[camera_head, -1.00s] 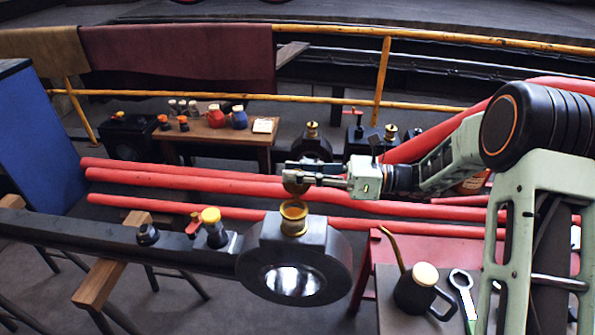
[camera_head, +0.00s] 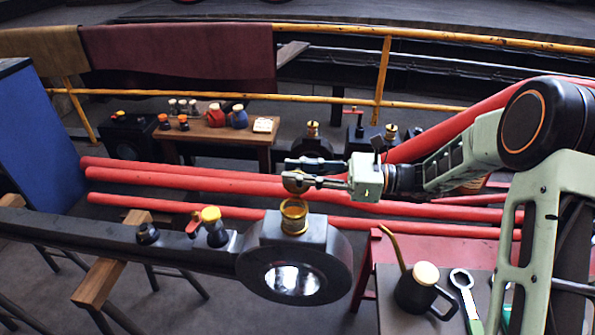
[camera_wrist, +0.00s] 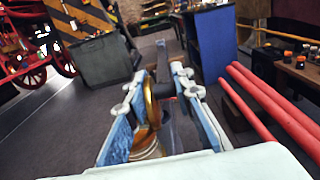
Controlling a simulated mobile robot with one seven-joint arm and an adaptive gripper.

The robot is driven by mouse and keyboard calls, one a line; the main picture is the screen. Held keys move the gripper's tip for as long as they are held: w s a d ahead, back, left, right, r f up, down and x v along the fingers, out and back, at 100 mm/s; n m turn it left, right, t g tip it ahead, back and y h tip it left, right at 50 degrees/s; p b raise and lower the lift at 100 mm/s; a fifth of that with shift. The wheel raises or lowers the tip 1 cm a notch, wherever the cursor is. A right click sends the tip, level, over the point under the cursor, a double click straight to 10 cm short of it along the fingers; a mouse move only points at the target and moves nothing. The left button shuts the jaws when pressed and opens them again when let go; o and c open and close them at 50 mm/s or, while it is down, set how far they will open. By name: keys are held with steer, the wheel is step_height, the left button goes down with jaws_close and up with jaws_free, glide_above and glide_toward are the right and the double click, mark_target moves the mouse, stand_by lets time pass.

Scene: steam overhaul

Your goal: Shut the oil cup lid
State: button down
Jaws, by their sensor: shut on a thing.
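The brass oil cup (camera_head: 293,218) stands on top of the dark round rod end. Its brass lid (camera_head: 297,186) is up, roughly on edge above the cup mouth, so the cup is open. My gripper (camera_head: 292,172) reaches in from the right, above the cup, with its fingers at the lid. In the wrist view the lid (camera_wrist: 151,104) stands between the two fingers, and my gripper (camera_wrist: 160,92) is shut on it. The cup rim (camera_wrist: 146,147) shows below the lid, partly hidden by a finger.
The dark rod (camera_head: 100,243) runs left on wooden trestles, carrying a yellow-capped fitting (camera_head: 211,222). Red pipes (camera_head: 180,185) pass behind. An oil can (camera_head: 418,290) and a spanner (camera_head: 466,290) lie on the right-hand table. The air above the rod is clear.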

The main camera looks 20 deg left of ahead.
mark_target(294, 195)
steer(key=n, duration=0.1)
steer(key=s+n+b, duration=0.1)
steer(key=n, duration=0.1)
steer(key=shift+s+d+r+n, duration=0.1)
steer(key=shift+s+d+n, duration=0.05)
steer(key=shift+d+n, duration=0.15)
steer(key=n+b, duration=0.1)
steer(key=s+n+b, duration=0.1)
steer(key=n, duration=0.1)
steer(key=s+n+b, duration=0.1)
steer(key=n, duration=0.1)
steer(key=shift+s+d+f, duration=0.2)
steer(key=shift+d+f, duration=0.1)
steer(key=shift+d, duration=0.05)
steer(key=shift+s+d+f+n+b, duration=0.15)
steer(key=shift+s+n+b, duration=0.2)
steer(key=shift+n, duration=0.3)
steer(key=shift+s+f+n+b, duration=0.15)
steer(key=shift+n+b, duration=0.35)
steer(key=shift+n, duration=0.2)
steer(key=shift+s+d+f+n+b, duration=0.15)
steer(key=shift+s+n+b, duration=0.2)
steer(key=shift+n, duration=0.7)
steer(key=c, duration=1.8)
jaws_free()
steer(key=shift+f+b, duration=0.1)
steer(key=shift+b, duration=0.2)
steer(key=shift+s, duration=0.1)
